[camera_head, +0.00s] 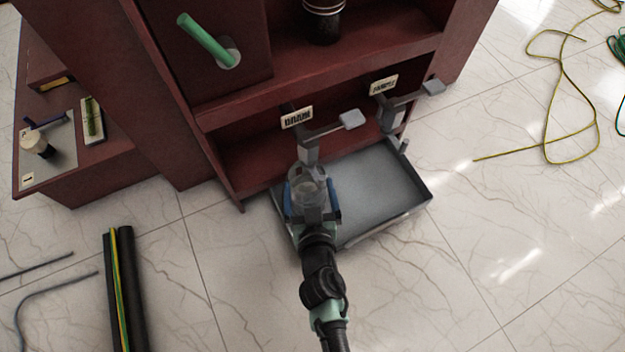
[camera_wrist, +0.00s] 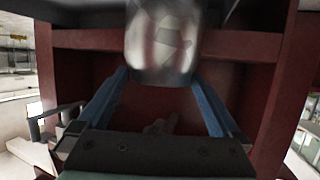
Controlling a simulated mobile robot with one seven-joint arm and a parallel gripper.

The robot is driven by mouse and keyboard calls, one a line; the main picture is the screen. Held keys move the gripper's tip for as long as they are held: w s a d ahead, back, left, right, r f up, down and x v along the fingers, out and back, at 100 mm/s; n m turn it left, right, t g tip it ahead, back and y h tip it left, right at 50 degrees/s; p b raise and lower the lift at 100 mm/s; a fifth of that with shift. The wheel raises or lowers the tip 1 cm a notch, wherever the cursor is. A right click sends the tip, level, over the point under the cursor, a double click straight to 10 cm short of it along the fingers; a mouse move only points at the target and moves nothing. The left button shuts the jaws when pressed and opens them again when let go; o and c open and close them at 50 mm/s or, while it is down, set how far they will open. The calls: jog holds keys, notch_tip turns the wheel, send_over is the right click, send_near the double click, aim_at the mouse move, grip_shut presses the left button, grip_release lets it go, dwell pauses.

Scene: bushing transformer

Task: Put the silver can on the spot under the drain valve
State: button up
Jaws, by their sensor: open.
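The silver can (camera_head: 306,186) stands in the left part of the grey metal tray (camera_head: 378,190), below the left valve (camera_head: 309,150). The left valve's label is too blurred to read surely; it may be the drain valve. My gripper (camera_head: 311,196) is open, with its blue fingers on either side of the can. In the wrist view the can (camera_wrist: 163,40) shows at the top, between and just beyond the fingertips (camera_wrist: 160,76). The spot under the can is hidden.
A second valve (camera_head: 387,112) with a label hangs over the tray's right part. The dark red cabinet (camera_head: 250,150) rises behind the tray. Black pipes (camera_head: 119,290) lie at the lower left. A yellow-green cable (camera_head: 550,135) lies at the right. The floor right of the tray is clear.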

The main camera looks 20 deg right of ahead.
jog(key=p+v, duration=0.3)
jog(key=v, duration=0.7)
jog(key=shift+s+a, duration=0.15)
jog(key=shift+s, duration=0.05)
jog(key=shift+r, duration=0.1)
